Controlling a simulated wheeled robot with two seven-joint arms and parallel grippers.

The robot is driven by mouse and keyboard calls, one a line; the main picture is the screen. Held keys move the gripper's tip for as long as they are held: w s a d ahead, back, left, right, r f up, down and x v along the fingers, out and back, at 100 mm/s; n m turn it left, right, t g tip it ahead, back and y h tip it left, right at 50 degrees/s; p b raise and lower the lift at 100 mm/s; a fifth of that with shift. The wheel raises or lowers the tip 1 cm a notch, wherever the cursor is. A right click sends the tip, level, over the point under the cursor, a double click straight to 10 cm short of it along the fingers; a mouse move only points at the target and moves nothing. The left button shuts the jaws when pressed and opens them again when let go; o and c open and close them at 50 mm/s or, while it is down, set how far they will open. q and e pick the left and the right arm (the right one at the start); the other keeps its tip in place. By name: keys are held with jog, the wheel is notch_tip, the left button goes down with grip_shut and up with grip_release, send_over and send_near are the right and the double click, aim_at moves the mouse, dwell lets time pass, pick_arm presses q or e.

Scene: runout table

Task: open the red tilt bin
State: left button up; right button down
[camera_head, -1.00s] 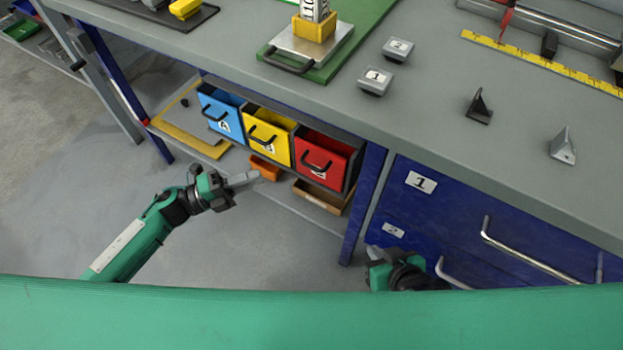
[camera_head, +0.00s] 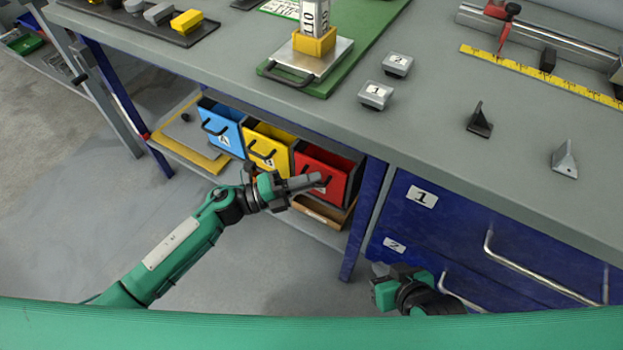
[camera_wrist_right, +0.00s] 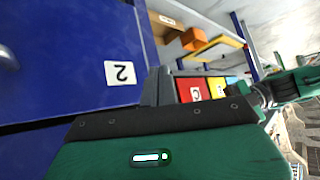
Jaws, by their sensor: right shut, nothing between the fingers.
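The red tilt bin (camera_head: 338,178) is the rightmost of three bins under the table in the head view. Its dark handle is partly covered by my left gripper. My left gripper (camera_head: 320,180) is at the front of the red bin, its fingertips over the handle area; I cannot tell whether they touch it or whether the jaws are open. The red bin also shows in the right wrist view (camera_wrist_right: 190,90), behind my finger. My right gripper (camera_head: 378,269) is shut and empty, low in front of the blue drawers; its fingers (camera_wrist_right: 158,86) show in the wrist view.
A blue bin (camera_head: 222,128) and a yellow bin (camera_head: 268,150) stand left of the red one. A brown box (camera_head: 322,212) lies below it. A blue table leg (camera_head: 362,220) and blue drawers (camera_head: 450,225) with metal handles are to the right.

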pick_arm(q)
jog(key=shift+w+d, duration=0.1)
jog(key=shift+d, duration=0.2)
grip_shut()
